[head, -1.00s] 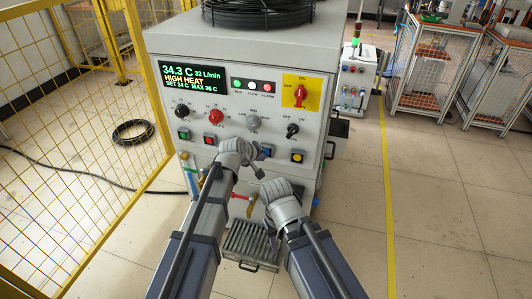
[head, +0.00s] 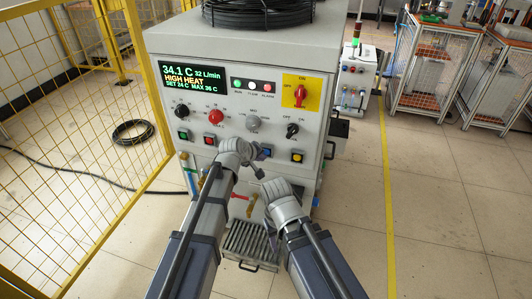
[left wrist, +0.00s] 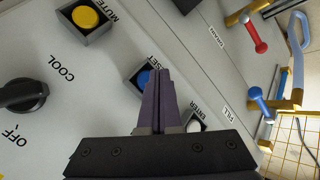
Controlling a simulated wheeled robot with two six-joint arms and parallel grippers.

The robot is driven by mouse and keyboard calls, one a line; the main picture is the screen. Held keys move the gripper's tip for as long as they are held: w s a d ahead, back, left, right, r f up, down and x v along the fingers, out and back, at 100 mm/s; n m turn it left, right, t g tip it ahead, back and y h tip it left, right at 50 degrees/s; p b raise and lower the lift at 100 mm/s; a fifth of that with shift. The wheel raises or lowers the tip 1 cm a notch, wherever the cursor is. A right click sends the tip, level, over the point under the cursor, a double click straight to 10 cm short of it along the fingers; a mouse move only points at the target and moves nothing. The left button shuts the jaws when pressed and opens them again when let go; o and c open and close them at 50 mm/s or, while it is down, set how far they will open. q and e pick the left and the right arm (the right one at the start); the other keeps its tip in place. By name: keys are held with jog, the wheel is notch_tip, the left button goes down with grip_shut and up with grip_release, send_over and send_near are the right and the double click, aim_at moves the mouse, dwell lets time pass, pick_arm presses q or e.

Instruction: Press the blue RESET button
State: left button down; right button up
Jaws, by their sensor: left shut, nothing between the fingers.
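The blue RESET button (head: 265,152) sits in a square dark housing on the grey panel of the heater cabinet (head: 225,105). In the left wrist view the blue button (left wrist: 144,78) is just beyond and left of the fingertips, which partly cover its housing and label. My left gripper (head: 259,171) is shut and empty, with its fingers in front of the panel near the blue button. The shut fingers also show in the left wrist view (left wrist: 158,80); I cannot tell whether they touch the button. My right gripper (head: 272,190) is below and right; its fingers are hard to see.
A yellow MUTE button (head: 297,157) lies right of the blue one. A black COOL knob (head: 292,131) is above it. Red (left wrist: 255,36) and blue (left wrist: 262,103) valve handles stick out beyond.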

pick_arm(q)
jog(key=shift+w, duration=0.1)
dwell(0.7)
jog(key=shift+w+d, duration=0.15)
jog(key=shift+w, duration=0.15)
jog(key=shift+w+d, duration=0.15)
jog(key=shift+w, duration=0.35)
dwell(1.0)
jog(key=shift+s, duration=0.1)
jog(key=shift+s+a, duration=0.3)
jog(key=shift+s, duration=0.45)
jog(key=shift+s+a, duration=0.25)
jog(key=shift+s, duration=0.55)
jog(key=shift+s+a, duration=0.3)
jog(key=shift+s, duration=0.5)
jog(key=shift+s+a, duration=0.25)
jog(key=shift+s, duration=0.55)
